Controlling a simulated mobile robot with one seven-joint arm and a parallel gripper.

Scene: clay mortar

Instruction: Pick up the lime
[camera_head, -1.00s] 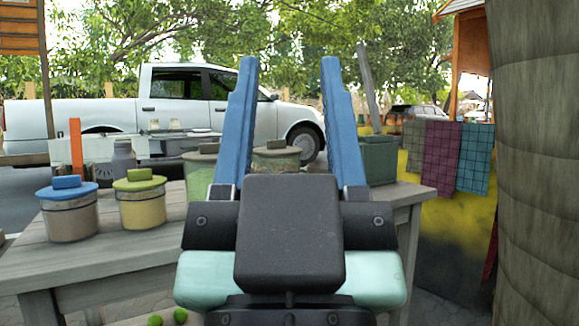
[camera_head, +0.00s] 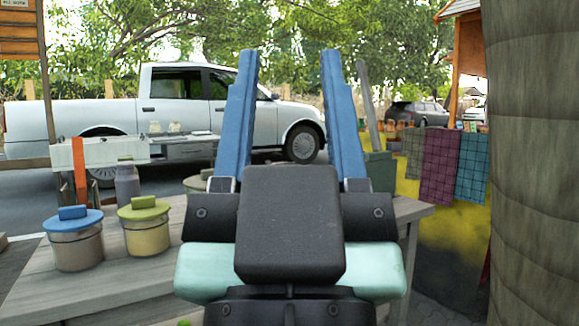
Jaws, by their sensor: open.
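My gripper (camera_head: 289,54) is in the middle of the head view, with its two blue fingers pointing up and spread wide apart. Nothing is between the fingers. A small green sliver, possibly a lime (camera_head: 184,323), shows at the bottom edge, below the table and just left of my gripper's base. Most of it is cut off by the frame. My gripper points away from it, over the table. No other lime can be made out.
A grey wooden table (camera_head: 110,287) stands ahead. On it are a blue-lidded jar (camera_head: 74,246), a green-lidded jar (camera_head: 145,232) and a grey bottle (camera_head: 127,184). A thick trunk-like column (camera_head: 535,170) blocks the right side. A white pickup (camera_head: 180,106) is parked beyond.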

